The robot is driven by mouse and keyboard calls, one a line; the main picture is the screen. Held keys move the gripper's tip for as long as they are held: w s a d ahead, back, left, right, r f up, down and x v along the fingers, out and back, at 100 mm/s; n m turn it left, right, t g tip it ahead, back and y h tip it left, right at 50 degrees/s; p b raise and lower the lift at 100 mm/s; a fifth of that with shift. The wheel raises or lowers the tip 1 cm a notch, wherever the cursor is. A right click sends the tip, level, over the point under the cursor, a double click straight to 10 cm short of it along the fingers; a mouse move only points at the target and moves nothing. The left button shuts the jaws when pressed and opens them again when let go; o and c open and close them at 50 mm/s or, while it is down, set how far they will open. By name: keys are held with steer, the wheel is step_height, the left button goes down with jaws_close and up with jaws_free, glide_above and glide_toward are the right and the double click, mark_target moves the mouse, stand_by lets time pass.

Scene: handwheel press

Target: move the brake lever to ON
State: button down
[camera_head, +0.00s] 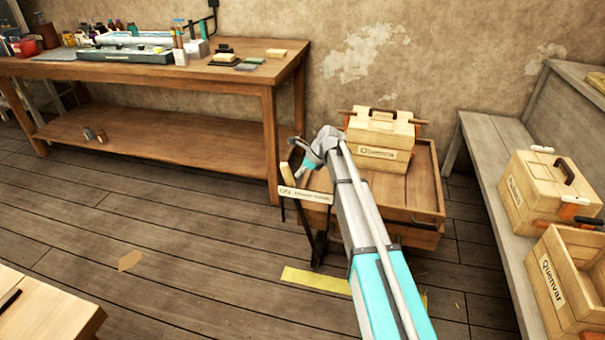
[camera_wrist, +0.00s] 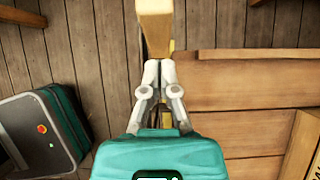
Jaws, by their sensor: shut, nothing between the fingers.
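The brake lever has a wooden grip (camera_head: 287,174) on a dark shaft. It leans to the left in the head view, its grip by the left end of a pale label plate (camera_head: 310,195). That end reads ON; the other lettering is too small to read. My gripper (camera_head: 301,172) is just right of the grip, pointing down and left. In the wrist view its fingers (camera_wrist: 159,65) are together and empty. A tan wooden piece, seemingly the lever grip (camera_wrist: 154,28), lies just beyond the fingertips. I cannot tell if they touch it.
A low wooden cart (camera_head: 425,190) with a labelled box (camera_head: 380,140) stands behind and right of the lever. A workbench (camera_head: 150,70) runs along the wall. A grey bench (camera_head: 490,150) bears more boxes at right. The floor left of the lever is mostly clear.

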steer(key=shift+w+a+f, duration=0.1)
steer(key=shift+w+a, duration=0.2)
steer(key=shift+a, duration=0.75)
steer(key=shift+w+a, duration=0.1)
steer(key=shift+a, duration=0.25)
steer(key=shift+d, duration=0.15)
steer(key=shift+d+r, duration=0.25)
steer(key=shift+d, duration=0.2)
steer(key=d+f+p+v, duration=0.1)
steer(key=p+v, duration=0.8)
steer(key=v, duration=0.3)
steer(key=shift+s+d+r+p, duration=0.2)
steer(key=shift+s+d+p, duration=0.2)
steer(key=shift+s+d, duration=0.05)
